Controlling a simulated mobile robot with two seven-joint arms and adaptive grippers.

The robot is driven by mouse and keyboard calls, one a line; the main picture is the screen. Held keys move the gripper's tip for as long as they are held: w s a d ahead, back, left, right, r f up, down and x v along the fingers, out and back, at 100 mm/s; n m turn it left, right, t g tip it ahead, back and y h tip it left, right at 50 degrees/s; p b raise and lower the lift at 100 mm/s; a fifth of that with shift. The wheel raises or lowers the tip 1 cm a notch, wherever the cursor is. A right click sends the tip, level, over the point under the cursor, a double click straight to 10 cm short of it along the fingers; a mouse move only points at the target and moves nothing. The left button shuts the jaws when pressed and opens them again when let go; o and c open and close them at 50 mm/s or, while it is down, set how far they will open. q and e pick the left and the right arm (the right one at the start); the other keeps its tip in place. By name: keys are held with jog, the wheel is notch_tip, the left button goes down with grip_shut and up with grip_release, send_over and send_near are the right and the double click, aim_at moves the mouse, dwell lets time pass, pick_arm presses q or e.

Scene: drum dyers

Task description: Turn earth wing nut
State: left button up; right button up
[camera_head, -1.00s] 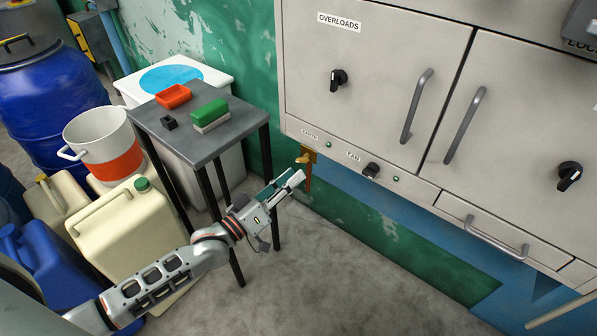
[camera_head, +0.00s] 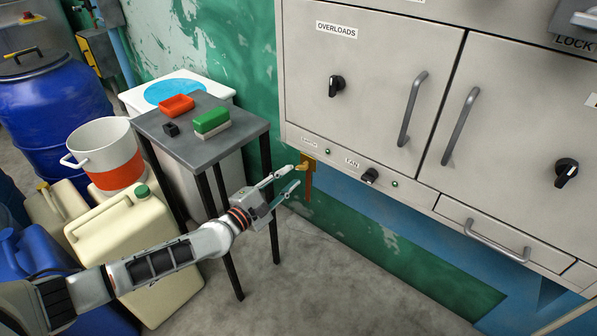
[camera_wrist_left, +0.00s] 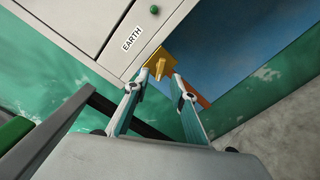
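The brass earth wing nut (camera_head: 300,167) sits on a brass plate under the EARTH label at the cabinet's lower left edge. It also shows in the left wrist view (camera_wrist_left: 159,72), just beyond and between my left fingertips. My left gripper (camera_head: 288,178) is open, with its fingertips close to the nut. In the left wrist view the two fingers (camera_wrist_left: 160,85) are spread apart with nothing between their pads. Whether either fingertip touches the nut I cannot tell. An orange-brown strap (camera_head: 309,184) hangs down from the plate. My right gripper is not in view.
The grey cabinet (camera_head: 370,50) has black knobs and handles above and to the right. A small grey table (camera_head: 200,150) with a red tray (camera_head: 176,105) and green-topped block (camera_head: 211,121) stands close left of my gripper. Jerrycans and a blue drum (camera_head: 50,100) fill the left.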

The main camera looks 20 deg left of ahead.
aim_at(300, 169)
pick_arm(q)
jog(key=x, duration=0.4)
jog(key=shift+w+d+b, duration=0.1)
jog(key=shift+w+b, duration=0.2)
jog(key=shift+b, duration=0.05)
grip_shut()
